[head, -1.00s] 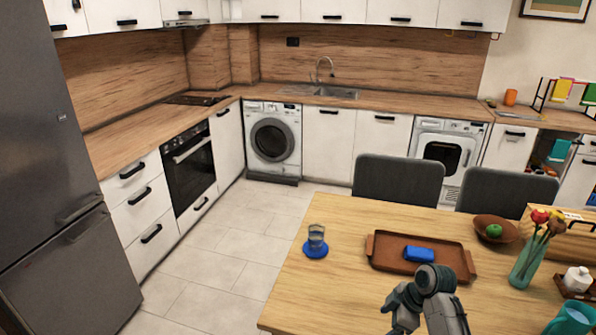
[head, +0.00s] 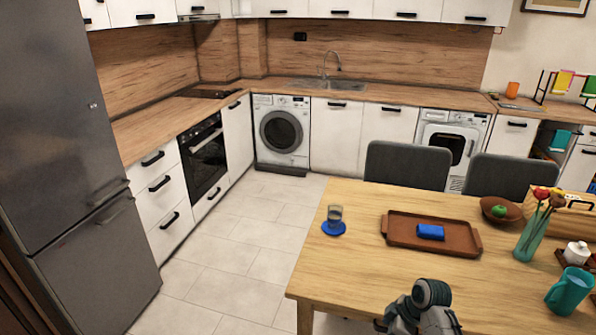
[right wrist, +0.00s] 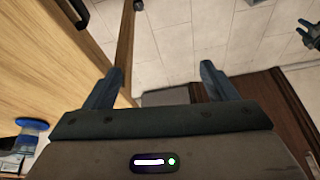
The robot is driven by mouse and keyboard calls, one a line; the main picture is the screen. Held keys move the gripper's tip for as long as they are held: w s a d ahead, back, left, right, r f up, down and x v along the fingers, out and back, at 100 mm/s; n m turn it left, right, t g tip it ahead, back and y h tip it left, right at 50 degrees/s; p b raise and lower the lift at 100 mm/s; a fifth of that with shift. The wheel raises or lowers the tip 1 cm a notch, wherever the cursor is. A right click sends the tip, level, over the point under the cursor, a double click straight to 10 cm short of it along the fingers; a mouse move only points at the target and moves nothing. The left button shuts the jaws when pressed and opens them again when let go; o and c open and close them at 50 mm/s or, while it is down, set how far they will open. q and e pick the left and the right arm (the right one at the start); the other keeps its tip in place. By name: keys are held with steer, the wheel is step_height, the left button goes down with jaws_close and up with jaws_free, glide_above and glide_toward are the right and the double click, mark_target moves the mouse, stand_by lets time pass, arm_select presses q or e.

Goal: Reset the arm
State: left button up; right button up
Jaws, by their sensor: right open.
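In the right wrist view my right gripper (right wrist: 160,82) is open, its two dark fingers wide apart with nothing between them. Pale floor tiles and a table leg show past the fingers. In the head view part of my right arm (head: 428,308) shows at the bottom, over the near edge of the wooden table (head: 345,270); its fingertips cannot be made out there.
Open floor (head: 240,240) lies left of the table.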

steer(key=s+d+f+m+h+b, duration=0.1)
steer(key=s+d+f+m, duration=0.3)
steer(key=f, duration=0.7)
steer(key=s+a+f+m+h+b, duration=0.1)
steer(key=s+f, duration=0.5)
steer(key=f, duration=0.4)
steer(key=s+d+f+m+h+b, duration=0.1)
steer(key=s+d+f+m, duration=0.15)
steer(key=s+f, duration=0.6)
arm_select(q)
steer(key=f+b, duration=0.1)
steer(key=f, duration=0.1)
steer(key=f+b, duration=0.1)
steer(key=f, duration=0.2)
steer(key=shift+w+d, duration=0.15)
steer(key=shift+w, duration=0.05)
arm_select(e)
steer(key=s+f+m, duration=0.1)
steer(key=s+f, duration=0.5)
steer(key=s, duration=0.3)
steer(key=s+d+f+m+h, duration=0.1)
steer(key=s+f+m, duration=0.1)
steer(key=s+f, duration=0.5)
steer(key=s+d+f+m, duration=0.1)
steer(key=s+f, duration=0.5)
steer(key=s, duration=0.7)
steer(key=shift+s+d+f+m+h, duration=0.2)
steer(key=shift+s+f+m+h, duration=0.15)
steer(key=shift+m, duration=0.2)
steer(key=shift+w, duration=0.1)
